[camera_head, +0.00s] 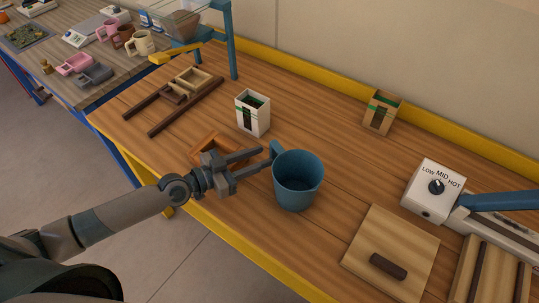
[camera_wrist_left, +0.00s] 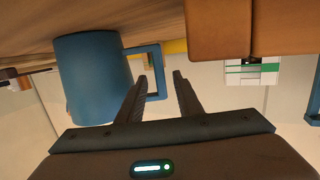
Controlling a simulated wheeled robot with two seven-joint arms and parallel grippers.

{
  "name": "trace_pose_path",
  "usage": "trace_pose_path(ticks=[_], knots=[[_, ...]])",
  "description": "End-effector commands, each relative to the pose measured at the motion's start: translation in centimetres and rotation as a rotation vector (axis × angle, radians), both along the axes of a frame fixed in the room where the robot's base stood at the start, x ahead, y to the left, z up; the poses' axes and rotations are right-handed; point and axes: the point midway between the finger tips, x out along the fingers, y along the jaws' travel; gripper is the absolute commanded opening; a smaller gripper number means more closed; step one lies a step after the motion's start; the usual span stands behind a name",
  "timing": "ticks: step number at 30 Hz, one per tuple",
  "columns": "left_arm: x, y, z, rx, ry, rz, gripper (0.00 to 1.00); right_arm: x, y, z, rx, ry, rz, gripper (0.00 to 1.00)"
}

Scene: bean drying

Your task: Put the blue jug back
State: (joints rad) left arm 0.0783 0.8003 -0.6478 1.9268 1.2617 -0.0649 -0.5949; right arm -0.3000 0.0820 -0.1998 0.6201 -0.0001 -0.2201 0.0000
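The blue jug (camera_head: 298,183) stands upright on the wooden table, with its handle (camera_head: 275,150) toward the upper left. In the left wrist view the jug (camera_wrist_left: 92,80) is at the left, seen upside down, with its handle (camera_wrist_left: 158,72) pointing right. My left gripper (camera_head: 264,158) is open, its fingertips at the handle. In the left wrist view the handle's outer bar appears between the fingers of the gripper (camera_wrist_left: 160,76). Whether they touch it cannot be told. My right gripper is not in view.
A brown wooden box (camera_head: 210,148) lies close behind my left gripper. A white carton (camera_head: 253,113) and a tan carton (camera_head: 381,112) stand farther back. A wooden board (camera_head: 390,235) and a dial unit (camera_head: 434,188) are at the right. The table's middle is clear.

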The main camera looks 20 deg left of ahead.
Motion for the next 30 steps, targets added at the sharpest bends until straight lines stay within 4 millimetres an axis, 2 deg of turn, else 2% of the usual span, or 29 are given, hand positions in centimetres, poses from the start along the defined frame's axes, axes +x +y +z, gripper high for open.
trace_pose_path(ticks=[6, 12, 30], knots=[[-2.8, 2.5, 0.3, 0.002, 0.001, -0.002, 0.33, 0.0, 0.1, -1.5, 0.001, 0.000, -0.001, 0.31], [-4.2, 3.8, 0.7, 0.001, 0.000, 0.000, 0.33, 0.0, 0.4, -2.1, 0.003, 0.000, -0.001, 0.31], [-4.6, 4.2, 1.0, -0.001, 0.000, 0.000, 0.33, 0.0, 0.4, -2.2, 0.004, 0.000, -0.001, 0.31]])
